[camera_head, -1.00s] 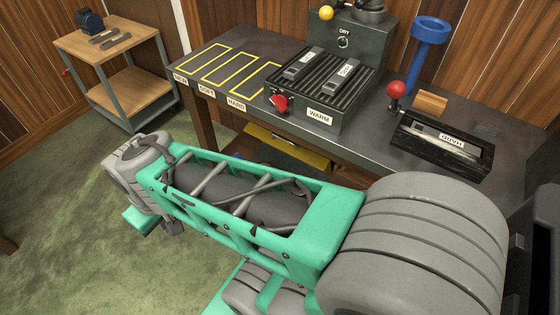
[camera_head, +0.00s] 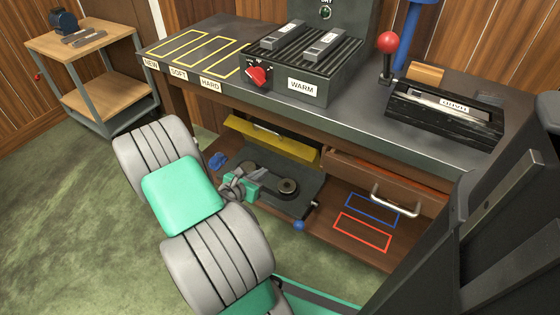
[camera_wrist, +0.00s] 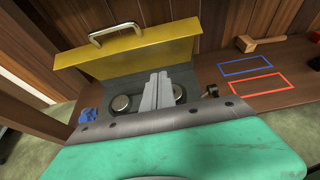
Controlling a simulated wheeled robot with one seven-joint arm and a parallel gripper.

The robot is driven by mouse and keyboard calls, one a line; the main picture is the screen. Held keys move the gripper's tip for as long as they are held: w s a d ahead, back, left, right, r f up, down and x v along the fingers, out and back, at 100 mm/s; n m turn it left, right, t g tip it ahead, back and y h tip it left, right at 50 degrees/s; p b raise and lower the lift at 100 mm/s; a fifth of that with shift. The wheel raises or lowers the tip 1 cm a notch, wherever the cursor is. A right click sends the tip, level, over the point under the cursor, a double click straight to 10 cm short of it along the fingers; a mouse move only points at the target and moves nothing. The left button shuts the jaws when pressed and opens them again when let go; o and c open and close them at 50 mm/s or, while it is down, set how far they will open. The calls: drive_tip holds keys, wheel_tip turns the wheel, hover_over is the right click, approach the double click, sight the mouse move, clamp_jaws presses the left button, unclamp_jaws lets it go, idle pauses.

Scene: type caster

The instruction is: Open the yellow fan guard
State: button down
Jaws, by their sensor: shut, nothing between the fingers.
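The yellow fan guard (camera_head: 272,140) is a long panel with a metal handle, along the back of a dark grey unit (camera_head: 300,180) under the bench. In the wrist view the guard (camera_wrist: 125,52) stands raised behind the unit, with its handle on the upper strip. Two round metal discs (camera_wrist: 122,104) show uncovered in front of it. My gripper (camera_head: 236,180) is over the unit, in front of the guard. In the wrist view its grey fingers (camera_wrist: 158,90) are together and empty, and partly hide the unit. I cannot tell whether they touch it.
The bench (camera_head: 360,130) overhangs the unit. A drawer (camera_head: 370,182) with a pale handle is to the right, above blue and red outlines on the shelf. A mallet (camera_wrist: 258,48) lies there. A blue item (camera_head: 217,161) is left of the unit.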

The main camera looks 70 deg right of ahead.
drive_tip(key=s+d+f+b, duration=0.1)
drive_tip(key=d+b, duration=0.3)
drive_tip(key=d, duration=0.7)
drive_tip(key=shift+s+d+f+b, duration=0.35)
drive_tip(key=shift+s+f+b, duration=0.05)
drive_tip(key=shift+s, duration=0.05)
drive_tip(key=shift+r, duration=0.1)
